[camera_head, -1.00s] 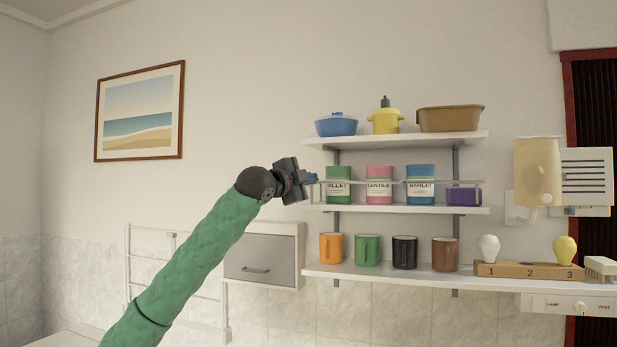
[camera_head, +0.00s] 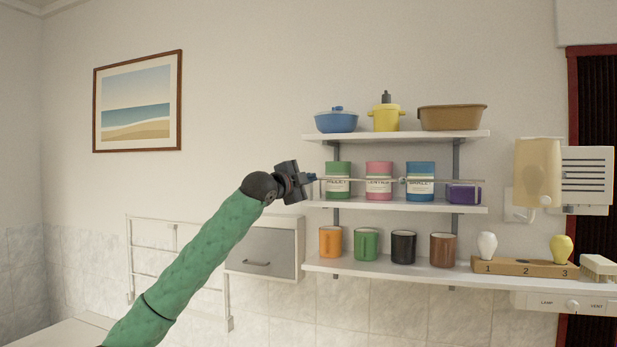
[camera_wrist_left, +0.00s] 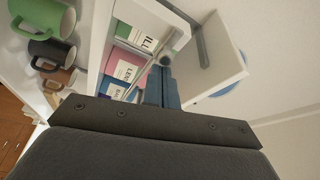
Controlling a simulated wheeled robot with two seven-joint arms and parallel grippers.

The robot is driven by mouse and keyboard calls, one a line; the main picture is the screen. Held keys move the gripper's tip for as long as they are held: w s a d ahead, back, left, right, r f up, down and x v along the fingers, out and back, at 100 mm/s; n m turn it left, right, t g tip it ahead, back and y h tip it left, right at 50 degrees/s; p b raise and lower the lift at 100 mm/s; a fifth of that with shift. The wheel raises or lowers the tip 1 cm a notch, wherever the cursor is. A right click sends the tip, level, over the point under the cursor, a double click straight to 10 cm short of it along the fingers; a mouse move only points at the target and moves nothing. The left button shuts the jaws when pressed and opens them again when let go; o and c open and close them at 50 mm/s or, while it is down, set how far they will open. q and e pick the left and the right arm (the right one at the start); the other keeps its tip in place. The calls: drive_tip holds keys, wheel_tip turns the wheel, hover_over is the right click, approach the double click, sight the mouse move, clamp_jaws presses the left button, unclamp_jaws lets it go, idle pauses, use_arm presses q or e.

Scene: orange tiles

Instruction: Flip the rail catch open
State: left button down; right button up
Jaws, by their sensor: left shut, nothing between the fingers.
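A thin pale rail (camera_head: 441,181) runs in front of the tins on the middle shelf (camera_head: 400,206). It also shows in the left wrist view (camera_wrist_left: 134,88), crossing in front of the tins. My left gripper (camera_head: 312,177) is shut with nothing in it, at the rail's left end. Its blue fingertips (camera_wrist_left: 160,88) are close together in the left wrist view. A small dark round part (camera_wrist_left: 165,61) shows just beyond the fingertips; it may be the catch. I cannot tell whether the fingers touch it. My right gripper is out of view.
Green (camera_head: 338,179), pink (camera_head: 379,181) and blue (camera_head: 420,181) tins and a purple box (camera_head: 463,194) stand behind the rail. Pots sit on the top shelf (camera_head: 400,136), mugs on the lower shelf (camera_head: 400,270). A grey-fronted cabinet (camera_head: 262,252) hangs below my left gripper.

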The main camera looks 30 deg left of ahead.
use_arm(q)
drive_tip(key=shift+s+a, duration=0.1)
drive_tip(key=shift+a, duration=0.1)
drive_tip(key=a, duration=0.2)
drive_tip(key=shift+s+a, duration=0.3)
drive_tip(key=shift+a, duration=0.05)
idle(0.4)
